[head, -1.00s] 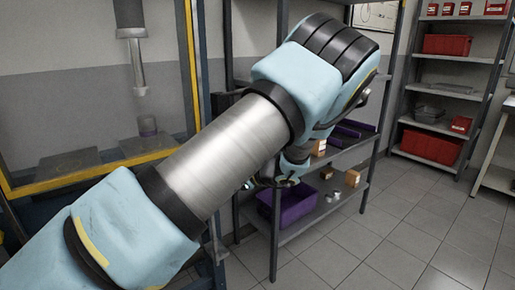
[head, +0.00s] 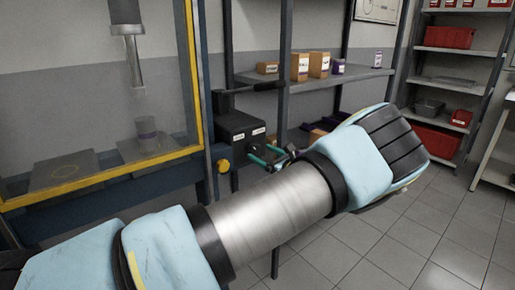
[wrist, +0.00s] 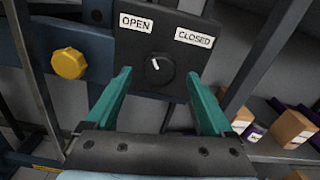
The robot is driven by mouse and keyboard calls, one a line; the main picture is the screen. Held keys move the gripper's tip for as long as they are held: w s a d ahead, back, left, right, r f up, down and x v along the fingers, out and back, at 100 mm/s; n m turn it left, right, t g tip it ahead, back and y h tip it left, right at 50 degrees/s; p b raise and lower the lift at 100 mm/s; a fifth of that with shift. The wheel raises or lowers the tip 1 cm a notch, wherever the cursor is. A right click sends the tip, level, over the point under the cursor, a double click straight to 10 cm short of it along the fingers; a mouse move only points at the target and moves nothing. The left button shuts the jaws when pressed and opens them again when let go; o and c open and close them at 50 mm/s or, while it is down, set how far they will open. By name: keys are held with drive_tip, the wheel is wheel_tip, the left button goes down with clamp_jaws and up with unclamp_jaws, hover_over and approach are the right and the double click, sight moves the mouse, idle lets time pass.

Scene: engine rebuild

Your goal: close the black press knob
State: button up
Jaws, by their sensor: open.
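The black press knob (wrist: 165,72) sits on the front of a black control box (head: 240,128), below white OPEN and CLOSED labels. Its white pointer mark tilts up and left, toward the OPEN label (wrist: 135,23). The CLOSED label (wrist: 194,39) is up and right of the knob. My gripper (wrist: 159,76) is open, with one teal finger to the left of the knob and one to the right, and nothing held. In the head view my gripper (head: 266,154) is close in front of the box; I cannot make out the knob clearly there.
A yellow round knob (wrist: 69,63) is left of the box, on the press frame. The press window with its yellow frame (head: 190,75) stands at left. A shelf with small boxes (head: 319,64) is behind the control box at right. Open floor (head: 375,240) lies at right.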

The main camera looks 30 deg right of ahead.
sight(254, 149)
drive_tip(key=shift+w+a, duration=0.15)
drive_tip(key=shift+w, duration=0.6)
drive_tip(key=shift+w+a, duration=0.15)
drive_tip(key=shift+w, duration=0.55)
drive_tip(key=c, duration=1.4)
